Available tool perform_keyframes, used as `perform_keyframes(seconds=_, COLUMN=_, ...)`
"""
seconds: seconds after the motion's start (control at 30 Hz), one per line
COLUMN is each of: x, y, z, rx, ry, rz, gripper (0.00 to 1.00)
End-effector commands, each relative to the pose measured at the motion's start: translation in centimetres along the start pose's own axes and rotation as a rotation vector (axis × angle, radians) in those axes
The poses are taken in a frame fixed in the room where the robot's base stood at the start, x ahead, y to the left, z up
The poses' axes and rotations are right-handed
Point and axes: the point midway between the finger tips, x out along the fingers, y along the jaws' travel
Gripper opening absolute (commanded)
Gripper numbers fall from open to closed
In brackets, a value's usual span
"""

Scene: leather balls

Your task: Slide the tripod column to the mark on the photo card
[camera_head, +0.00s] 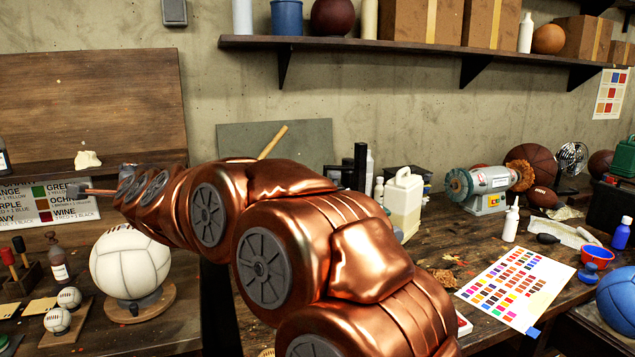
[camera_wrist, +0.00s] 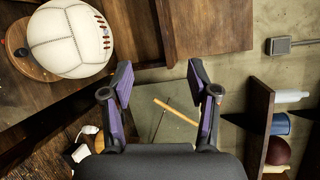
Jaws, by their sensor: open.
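My gripper (camera_wrist: 159,75) is open and empty in the wrist view, with purple pads on its two dark fingers. I cannot surely make out the tripod column. A dark upright post (camera_head: 360,165) stands behind my arm at the middle of the bench, its lower part hidden. No photo card with a mark can be told for certain.
A white ball (camera_head: 130,262) sits on a round wooden stand at the left. A cream jug (camera_head: 403,205), a bench grinder (camera_head: 488,187) and a colour chart (camera_head: 516,288) are on the right bench. A wall shelf (camera_head: 420,46) runs above. A green board (camera_head: 275,143) leans behind.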

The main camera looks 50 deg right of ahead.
Motion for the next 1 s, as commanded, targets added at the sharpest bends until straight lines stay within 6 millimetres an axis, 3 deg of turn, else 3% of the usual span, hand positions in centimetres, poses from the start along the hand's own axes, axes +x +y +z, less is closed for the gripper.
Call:
perform_keyframes(seconds=0.1, x=2.2, y=-3.6, z=-6.7, rx=0.256, ry=0.162, rz=-0.185, gripper=0.6)
perform_keyframes(seconds=0.23, x=2.4, y=-6.5, z=-14.9, rx=0.524, ry=0.337, rz=-0.406, gripper=0.6)
perform_keyframes(seconds=0.37, x=0.6, y=-7.7, z=-23.6, rx=0.765, ry=0.511, rz=-0.655, gripper=0.6)
perform_keyframes(seconds=0.4, x=-0.3, y=-7.5, z=-26.2, rx=0.83, ry=0.565, rz=-0.731, gripper=0.6)
perform_keyframes(seconds=0.53, x=-4.0, y=-6.4, z=-33.3, rx=1.003, ry=0.719, rz=-0.983, gripper=0.6)
perform_keyframes(seconds=0.7, x=-8.3, y=-4.0, z=-38.8, rx=1.126, ry=0.857, rz=-1.231, gripper=0.6)
perform_keyframes(seconds=0.8, x=-9.9, y=-3.1, z=-40.2, rx=1.155, ry=0.901, rz=-1.318, gripper=0.6)
perform_keyframes(seconds=1.0, x=-10.8, y=-3.0, z=-41.7, rx=1.168, ry=0.926, rz=-1.367, gripper=0.6)
